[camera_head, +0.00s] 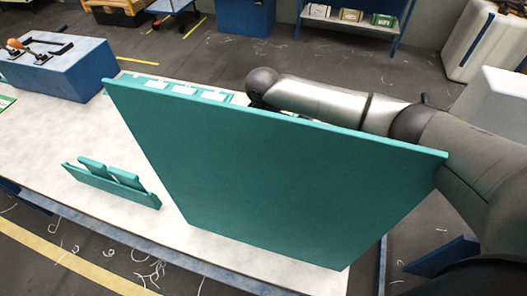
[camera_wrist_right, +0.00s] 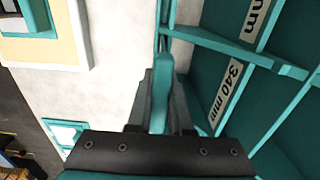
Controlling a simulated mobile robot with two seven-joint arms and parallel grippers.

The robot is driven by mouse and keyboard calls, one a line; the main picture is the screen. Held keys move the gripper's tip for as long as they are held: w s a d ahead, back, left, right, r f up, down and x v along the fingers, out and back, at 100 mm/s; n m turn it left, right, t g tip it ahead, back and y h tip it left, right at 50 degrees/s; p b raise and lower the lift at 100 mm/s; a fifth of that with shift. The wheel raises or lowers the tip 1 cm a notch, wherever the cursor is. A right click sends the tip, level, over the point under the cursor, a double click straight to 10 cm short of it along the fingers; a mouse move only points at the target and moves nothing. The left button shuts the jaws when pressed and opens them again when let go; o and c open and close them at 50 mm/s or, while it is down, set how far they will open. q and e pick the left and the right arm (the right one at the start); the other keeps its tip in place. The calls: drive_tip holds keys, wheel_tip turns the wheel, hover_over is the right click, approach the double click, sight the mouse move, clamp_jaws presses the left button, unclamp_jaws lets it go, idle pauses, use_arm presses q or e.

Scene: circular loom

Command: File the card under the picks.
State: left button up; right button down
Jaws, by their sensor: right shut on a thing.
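A large teal panel (camera_head: 270,165) stands upright on the pale table and fills the middle of the head view. My right arm reaches behind it, and its gripper is hidden there. In the right wrist view, my right gripper (camera_wrist_right: 160,100) is shut on a narrow teal piece (camera_wrist_right: 161,85); I cannot tell whether this is the card. To its right are teal compartments (camera_wrist_right: 265,60) with white labels, one reading 340 mm (camera_wrist_right: 228,93). I cannot identify the picks. My left gripper is not in view.
A low teal holder (camera_head: 110,187) stands on the table (camera_head: 60,135), left of the panel. A blue block (camera_head: 60,68) with tools on top is at the back left. A cream-coloured item (camera_wrist_right: 45,45) shows at the wrist view's upper left. The left table area is mostly clear.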

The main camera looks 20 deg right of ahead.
drive_tip(key=shift+f, duration=0.5)
drive_tip(key=c, duration=0.7)
unclamp_jaws()
drive_tip(key=shift+c, duration=0.2)
wheel_tip(320, 180, up, 15)
